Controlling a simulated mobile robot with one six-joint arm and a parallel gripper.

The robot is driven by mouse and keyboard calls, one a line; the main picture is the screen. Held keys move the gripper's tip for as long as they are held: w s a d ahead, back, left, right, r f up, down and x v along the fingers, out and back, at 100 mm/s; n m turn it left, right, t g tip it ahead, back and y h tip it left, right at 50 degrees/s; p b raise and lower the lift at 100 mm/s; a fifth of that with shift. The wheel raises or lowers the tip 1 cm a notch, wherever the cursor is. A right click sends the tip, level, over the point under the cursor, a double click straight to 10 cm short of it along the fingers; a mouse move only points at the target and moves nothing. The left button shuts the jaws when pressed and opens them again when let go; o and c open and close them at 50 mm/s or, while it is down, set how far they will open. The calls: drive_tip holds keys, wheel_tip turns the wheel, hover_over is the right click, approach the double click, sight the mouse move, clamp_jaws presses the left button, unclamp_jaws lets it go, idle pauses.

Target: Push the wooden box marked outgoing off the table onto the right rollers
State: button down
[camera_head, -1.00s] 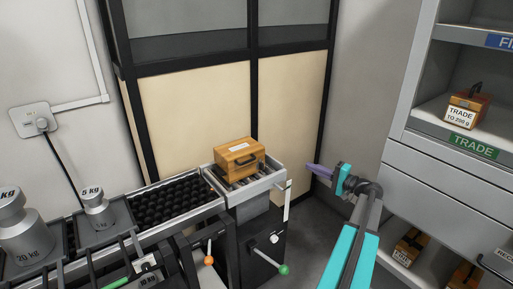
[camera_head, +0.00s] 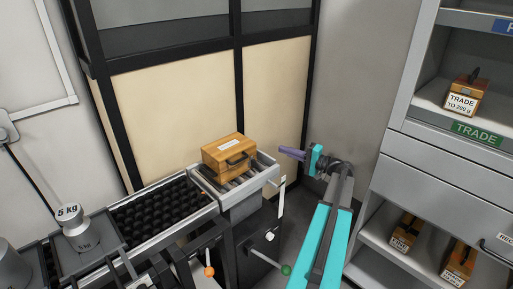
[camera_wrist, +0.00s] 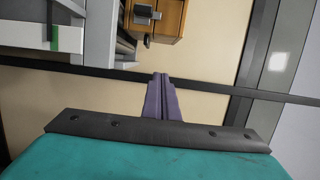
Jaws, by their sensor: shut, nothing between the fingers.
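The wooden box (camera_head: 229,155), orange-brown with a dark handle and a pale label too small to read, sits upright on a short light-framed roller section (camera_head: 263,181). Metal rollers show under it. My gripper (camera_head: 281,152) is shut and empty, its purple fingers pointing left toward the box from the right, with a gap between them. In the wrist view the box (camera_wrist: 168,20) shows upside down at the top edge, partly cut off, and my shut fingers (camera_wrist: 160,78) are apart from it.
A dark studded conveyor bed (camera_head: 150,212) adjoins the box's section on the left. A 5 kg weight (camera_head: 74,232) stands further left. A black-framed panel wall (camera_head: 180,110) rises behind. A grey shelf unit (camera_head: 420,150) with wooden boxes stands right.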

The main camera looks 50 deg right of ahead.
drive_tip(key=shift+w, duration=0.1)
drive_tip(key=shift+w+a+p, duration=0.2)
drive_tip(key=shift+w+a, duration=0.75)
drive_tip(key=shift+w, duration=0.7)
drive_tip(key=shift+w+a+p, duration=0.2)
drive_tip(key=shift+w+a, duration=0.75)
drive_tip(key=shift+w, duration=0.65)
drive_tip(key=shift+w+a+p, duration=0.2)
drive_tip(key=shift+w+a, duration=0.75)
drive_tip(key=shift+w, duration=0.7)
drive_tip(key=shift+w+a, duration=0.1)
drive_tip(key=shift+a, duration=0.05)
